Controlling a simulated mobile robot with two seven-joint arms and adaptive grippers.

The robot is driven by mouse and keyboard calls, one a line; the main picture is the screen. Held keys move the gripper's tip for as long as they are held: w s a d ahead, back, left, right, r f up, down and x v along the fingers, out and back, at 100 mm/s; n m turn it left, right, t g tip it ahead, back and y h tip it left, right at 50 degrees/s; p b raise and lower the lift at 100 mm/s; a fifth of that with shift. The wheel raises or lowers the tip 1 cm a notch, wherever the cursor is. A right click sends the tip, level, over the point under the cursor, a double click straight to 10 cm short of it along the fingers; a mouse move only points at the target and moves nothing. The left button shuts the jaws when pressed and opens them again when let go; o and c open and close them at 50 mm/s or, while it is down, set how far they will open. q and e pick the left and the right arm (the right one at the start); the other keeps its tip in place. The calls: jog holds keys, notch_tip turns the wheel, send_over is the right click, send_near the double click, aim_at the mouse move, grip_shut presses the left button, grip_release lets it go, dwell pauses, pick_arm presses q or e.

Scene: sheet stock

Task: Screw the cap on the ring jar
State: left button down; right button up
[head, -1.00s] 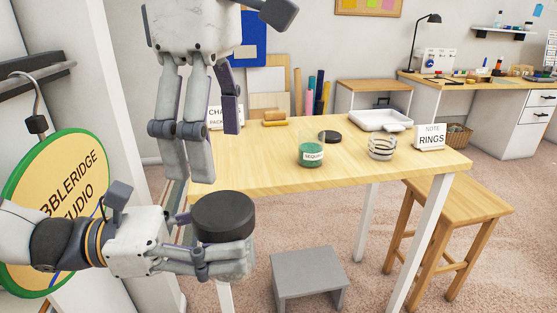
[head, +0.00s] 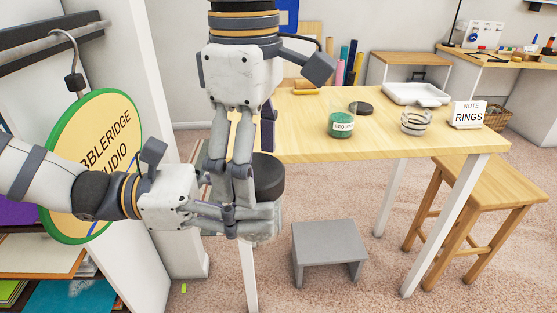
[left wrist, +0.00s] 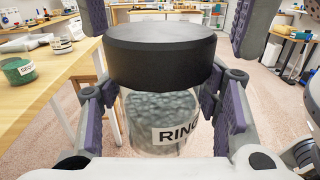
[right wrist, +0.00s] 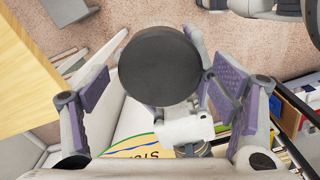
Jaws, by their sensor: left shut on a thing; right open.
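The ring jar (left wrist: 160,118) is clear, with pale grey-green contents and a white label reading "RING". My left gripper (left wrist: 165,105) is shut around its body and holds it up in front of the table; the head view shows this gripper (head: 245,218) too. The wide black cap (left wrist: 160,52) sits on top of the jar, about level; I cannot tell how tight it is. The cap also shows in the head view (head: 270,178) and from above in the right wrist view (right wrist: 160,66). My right gripper (right wrist: 160,95) is open, pointing down over the cap, with fingers on either side of it.
The wooden table (head: 330,150) carries a green "SEQUINS" jar (head: 341,125), a loose black lid (head: 361,108), a striped clear container (head: 415,122), a white tray (head: 415,93) and a "NOTE RINGS" card (head: 468,114). A grey step (head: 328,243) and wooden stool (head: 490,193) stand nearby.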

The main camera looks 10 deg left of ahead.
jog(key=shift+c, duration=0.6)
jog(key=c, duration=1.1)
jog(key=shift+m, duration=1)
jog(key=o, duration=1.3)
jog(key=shift+r, duration=0.15)
notch_tip(320, 180, up, 4)
jog(key=shift+r, duration=0.15)
